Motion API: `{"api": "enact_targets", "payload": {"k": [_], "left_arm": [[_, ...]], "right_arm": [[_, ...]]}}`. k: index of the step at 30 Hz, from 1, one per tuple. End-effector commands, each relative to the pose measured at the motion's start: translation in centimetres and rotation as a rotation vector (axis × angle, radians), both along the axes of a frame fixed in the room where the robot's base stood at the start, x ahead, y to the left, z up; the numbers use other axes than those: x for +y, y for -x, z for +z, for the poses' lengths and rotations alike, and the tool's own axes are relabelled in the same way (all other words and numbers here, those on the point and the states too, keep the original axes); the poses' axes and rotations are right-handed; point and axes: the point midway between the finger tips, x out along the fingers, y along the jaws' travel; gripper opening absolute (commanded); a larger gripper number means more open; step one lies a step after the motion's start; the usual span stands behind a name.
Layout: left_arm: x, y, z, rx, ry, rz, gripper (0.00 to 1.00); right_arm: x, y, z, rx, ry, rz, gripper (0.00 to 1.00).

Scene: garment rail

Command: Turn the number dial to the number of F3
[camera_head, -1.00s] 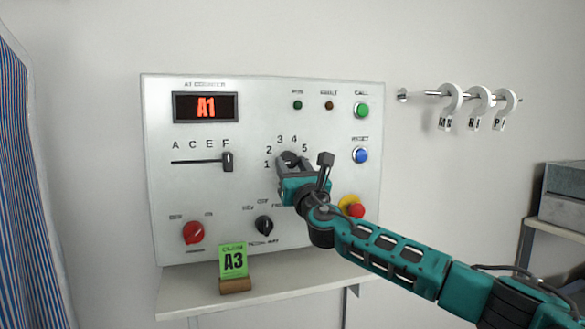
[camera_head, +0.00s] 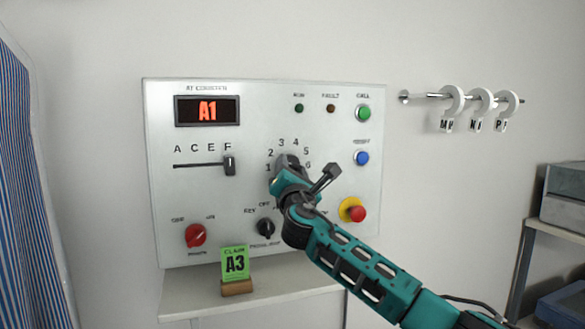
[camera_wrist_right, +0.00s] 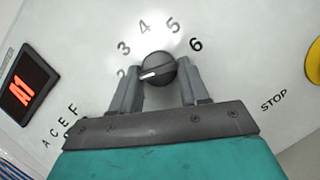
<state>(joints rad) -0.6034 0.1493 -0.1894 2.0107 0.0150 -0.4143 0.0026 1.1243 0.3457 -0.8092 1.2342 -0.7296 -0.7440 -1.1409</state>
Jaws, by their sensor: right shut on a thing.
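The number dial (camera_wrist_right: 158,70) is a round dark knob with a white mark pointing left, towards the low numbers. Whether the mark meets 1 or 2 I cannot tell, as a finger hides part of that side. My right gripper (camera_wrist_right: 158,87) is shut on the dial, one finger on each side; in the head view the gripper (camera_head: 287,165) covers most of it. The red display (camera_head: 208,111) reads A1. The letter slider (camera_head: 230,165) stands at F. A green card (camera_head: 235,263) on the shelf reads A3. My left gripper is not in view.
A red knob (camera_head: 196,235) and a black mode knob (camera_head: 265,228) sit low on the panel. A red stop button (camera_head: 356,213), blue button (camera_head: 362,158) and green button (camera_head: 363,113) line its right side. Ring tags hang on a rail (camera_head: 430,96) at right.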

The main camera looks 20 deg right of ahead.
Motion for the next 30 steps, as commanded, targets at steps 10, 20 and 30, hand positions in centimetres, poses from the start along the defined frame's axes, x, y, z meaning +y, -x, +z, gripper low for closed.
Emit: {"api": "enact_targets", "payload": {"k": [10, 20, 30], "left_arm": [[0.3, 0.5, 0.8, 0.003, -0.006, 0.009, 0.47], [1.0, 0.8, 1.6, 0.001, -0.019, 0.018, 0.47], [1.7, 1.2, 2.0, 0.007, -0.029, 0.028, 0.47]], "right_arm": [[0.4, 0.0, 0.4, 0.015, -0.335, 0.0, 0.14], [0.5, 0.0, 0.6, 0.024, -0.611, 0.0, 0.14], [0.5, 0.0, 0.7, 0.029, -0.776, -0.001, 0.14]]}}
